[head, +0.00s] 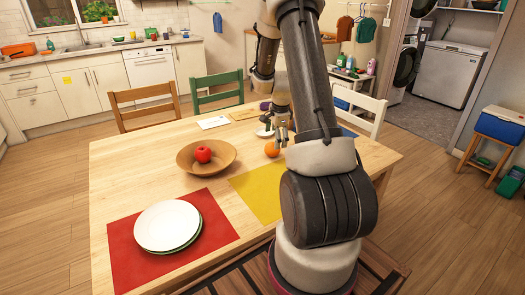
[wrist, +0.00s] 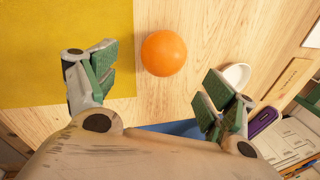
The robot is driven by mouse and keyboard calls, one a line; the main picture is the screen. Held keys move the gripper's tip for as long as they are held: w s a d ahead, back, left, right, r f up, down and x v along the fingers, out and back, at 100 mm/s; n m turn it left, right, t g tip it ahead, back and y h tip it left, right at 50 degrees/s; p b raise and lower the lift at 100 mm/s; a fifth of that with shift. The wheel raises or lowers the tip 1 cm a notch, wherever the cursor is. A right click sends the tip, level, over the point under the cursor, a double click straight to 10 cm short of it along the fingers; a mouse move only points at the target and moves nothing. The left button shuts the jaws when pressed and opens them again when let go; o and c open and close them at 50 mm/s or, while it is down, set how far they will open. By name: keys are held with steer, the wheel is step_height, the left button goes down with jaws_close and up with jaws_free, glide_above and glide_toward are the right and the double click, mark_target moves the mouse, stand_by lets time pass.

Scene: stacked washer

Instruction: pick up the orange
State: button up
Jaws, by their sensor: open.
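The orange (head: 272,149) sits on the wooden table near the yellow mat, below my gripper (head: 281,133) in the head view. In the wrist view the orange (wrist: 164,53) rests on bare wood, just right of the yellow mat's edge. My gripper (wrist: 160,86) is open and empty, its green-padded fingers spread wide. The orange shows beyond and between the fingertips, and I see no contact with it.
A wooden bowl (head: 184,160) with a red apple (head: 203,154), a yellow mat (head: 257,196) and stacked plates (head: 167,225) on a red mat (head: 120,253) share the table. A small white dish (wrist: 236,77) lies close to one finger. Chairs stand around the table.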

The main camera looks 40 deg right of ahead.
mark_target(273, 144)
steer(key=shift+w+a+f+m, duration=0.1)
steer(key=shift+w+f+m, duration=0.05)
steer(key=shift+m, duration=0.15)
steer(key=x, duration=0.7)
steer(key=shift+w+f, duration=0.2)
steer(key=shift+w, duration=0.05)
steer(key=c, duration=1.2)
